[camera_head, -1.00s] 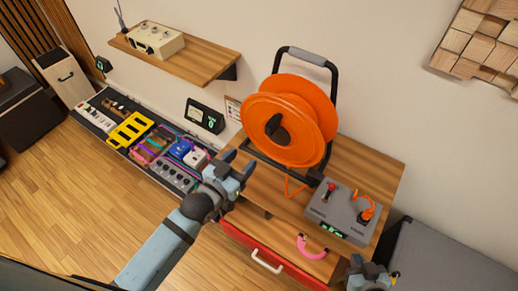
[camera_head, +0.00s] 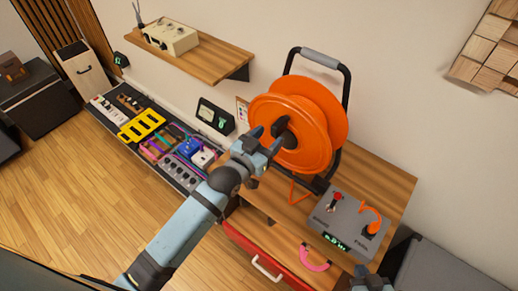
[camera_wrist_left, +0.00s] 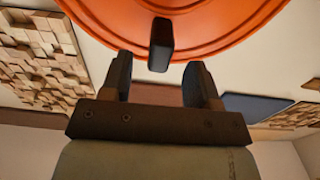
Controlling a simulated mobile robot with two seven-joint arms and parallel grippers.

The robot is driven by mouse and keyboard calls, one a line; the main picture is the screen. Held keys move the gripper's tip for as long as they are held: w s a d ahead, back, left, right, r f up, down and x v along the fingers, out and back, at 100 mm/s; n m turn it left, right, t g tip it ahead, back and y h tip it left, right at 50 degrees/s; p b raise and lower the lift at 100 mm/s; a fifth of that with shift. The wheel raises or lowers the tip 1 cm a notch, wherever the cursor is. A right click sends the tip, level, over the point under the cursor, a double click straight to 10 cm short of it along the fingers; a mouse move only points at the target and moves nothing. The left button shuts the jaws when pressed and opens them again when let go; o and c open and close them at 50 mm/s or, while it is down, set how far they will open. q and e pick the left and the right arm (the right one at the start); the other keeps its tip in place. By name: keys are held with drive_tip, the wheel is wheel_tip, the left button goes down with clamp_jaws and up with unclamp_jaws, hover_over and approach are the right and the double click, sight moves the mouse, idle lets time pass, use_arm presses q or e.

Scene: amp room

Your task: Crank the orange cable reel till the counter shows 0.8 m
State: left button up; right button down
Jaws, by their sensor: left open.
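The orange cable reel (camera_head: 325,112) stands upright in its black frame on the wooden cabinet. Its black crank handle (camera_head: 285,131) sits on the face of the reel; in the left wrist view the black handle (camera_wrist_left: 161,44) lies ahead of and between the fingers. My left gripper (camera_head: 266,138) is open, close in front of the reel's face by the handle; its two fingers also show in the left wrist view (camera_wrist_left: 158,80). A grey box with a small green display (camera_head: 335,241) sits right of the reel; its digits are too small to read. My right gripper (camera_head: 372,280) is partly visible at the bottom edge.
An orange cable (camera_head: 300,194) lies near the reel's base. A pink curved piece (camera_head: 314,258) is at the cabinet's front, above a red drawer with a white handle (camera_head: 267,268). A pedalboard (camera_head: 165,145) and wooden shelf (camera_head: 200,52) are at left.

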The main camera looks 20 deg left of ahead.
sight(273, 133)
use_arm(q)
drive_tip(key=shift+x, duration=2.6)
clamp_jaws()
